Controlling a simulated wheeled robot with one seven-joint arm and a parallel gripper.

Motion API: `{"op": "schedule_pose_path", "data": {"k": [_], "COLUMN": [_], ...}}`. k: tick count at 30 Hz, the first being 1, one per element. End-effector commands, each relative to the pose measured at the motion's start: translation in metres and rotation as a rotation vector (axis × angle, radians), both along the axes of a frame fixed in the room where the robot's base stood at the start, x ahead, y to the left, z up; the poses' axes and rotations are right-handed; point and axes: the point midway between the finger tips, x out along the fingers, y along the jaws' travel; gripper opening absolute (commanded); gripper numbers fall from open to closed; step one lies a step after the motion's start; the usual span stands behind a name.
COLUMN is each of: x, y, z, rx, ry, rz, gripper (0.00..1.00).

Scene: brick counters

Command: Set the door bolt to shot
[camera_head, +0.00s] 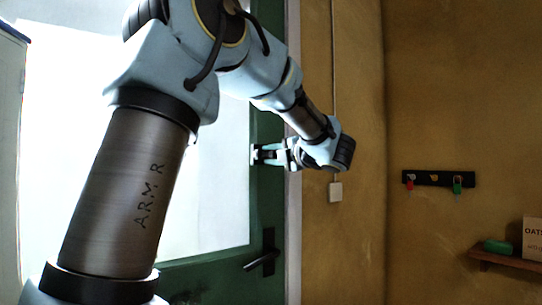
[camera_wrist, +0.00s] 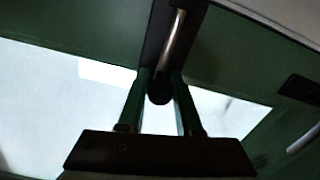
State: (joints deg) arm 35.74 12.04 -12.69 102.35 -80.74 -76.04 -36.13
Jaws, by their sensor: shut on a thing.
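The door bolt shows in the wrist view as a bright metal rod (camera_wrist: 174,40) on a dark plate, with a dark round knob (camera_wrist: 159,91) at its near end. My gripper (camera_wrist: 160,78) has its two fingers closed in on either side of this knob. In the head view, my gripper (camera_head: 260,154) reaches left to the green door's edge stile (camera_head: 265,205), above the handle. It hides most of the bolt there. I cannot tell how far the rod reaches towards the frame.
On the ochre wall are a switch box (camera_head: 335,192), a key rack (camera_head: 438,179) and a wooden shelf (camera_head: 510,262).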

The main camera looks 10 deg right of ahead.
Motion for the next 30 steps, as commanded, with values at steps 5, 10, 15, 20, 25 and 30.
{"op": "schedule_pose_path", "data": {"k": [5, 10, 15, 20, 25, 30], "x": [0.0000, 0.0000, 0.0000, 0.0000, 0.0000, 0.0022], "y": [-0.0002, -0.0002, -0.0002, -0.0002, -0.0002, -0.0049], "z": [-0.0002, -0.0002, -0.0002, -0.0002, -0.0003, -0.0010], "rx": [0.000, 0.000, 0.000, 0.000, 0.000, 0.001], "ry": [0.000, 0.000, 0.000, 0.000, 0.000, 0.001], "rz": [0.000, 0.000, 0.000, 0.000, 0.000, -0.001], "gripper": [0.00, 0.00, 0.00, 0.00, 0.00, 0.00]}}
